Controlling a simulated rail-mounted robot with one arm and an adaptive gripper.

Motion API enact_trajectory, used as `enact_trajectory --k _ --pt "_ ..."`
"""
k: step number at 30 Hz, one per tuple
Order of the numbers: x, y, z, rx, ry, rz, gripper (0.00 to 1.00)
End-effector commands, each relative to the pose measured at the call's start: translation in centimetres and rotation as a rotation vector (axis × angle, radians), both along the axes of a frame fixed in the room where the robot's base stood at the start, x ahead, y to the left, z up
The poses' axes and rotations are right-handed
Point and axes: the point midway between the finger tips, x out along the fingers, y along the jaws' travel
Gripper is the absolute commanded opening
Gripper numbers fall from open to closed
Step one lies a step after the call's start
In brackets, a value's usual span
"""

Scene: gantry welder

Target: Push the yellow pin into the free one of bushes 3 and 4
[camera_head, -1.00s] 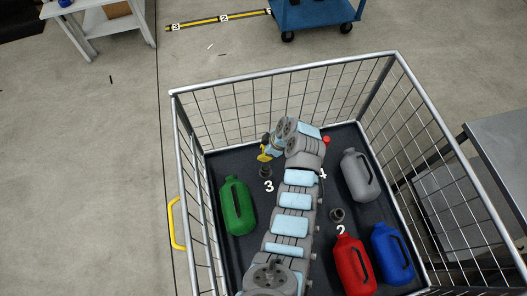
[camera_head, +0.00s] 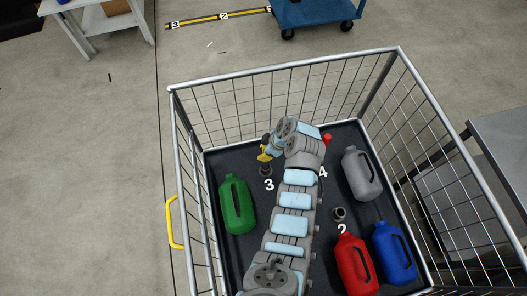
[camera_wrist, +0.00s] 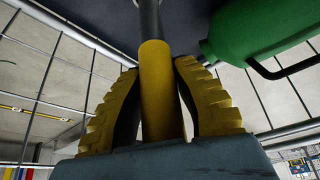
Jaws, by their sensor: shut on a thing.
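My gripper (camera_head: 265,150) is shut on the yellow pin (camera_wrist: 158,90), with one yellow finger on each side of it in the wrist view. A thinner grey shaft (camera_wrist: 150,20) runs on from the pin's yellow part and out of the picture. In the head view the yellow pin (camera_head: 264,157) is directly over bush 3 (camera_head: 265,171), at the number 3. I cannot tell whether its tip is inside the bush. A red thing, seemingly a pin (camera_head: 327,138), stands near the number 4. Bush 4 itself is hidden by my arm.
A wire cage (camera_head: 282,70) surrounds the dark floor. A green jug (camera_head: 237,205) lies left of my arm and shows close in the wrist view (camera_wrist: 245,25). Grey (camera_head: 360,177), red (camera_head: 355,265) and blue (camera_head: 393,255) jugs lie right. Bush 2 (camera_head: 338,214) is empty.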

Motion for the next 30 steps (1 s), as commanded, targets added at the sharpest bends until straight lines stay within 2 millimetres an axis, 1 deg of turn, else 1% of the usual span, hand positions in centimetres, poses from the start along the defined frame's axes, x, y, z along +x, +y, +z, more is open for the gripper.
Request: enact_trajectory --k 30 --pt "0.0 0.0 -2.1 0.0 -0.001 0.0 0.0"
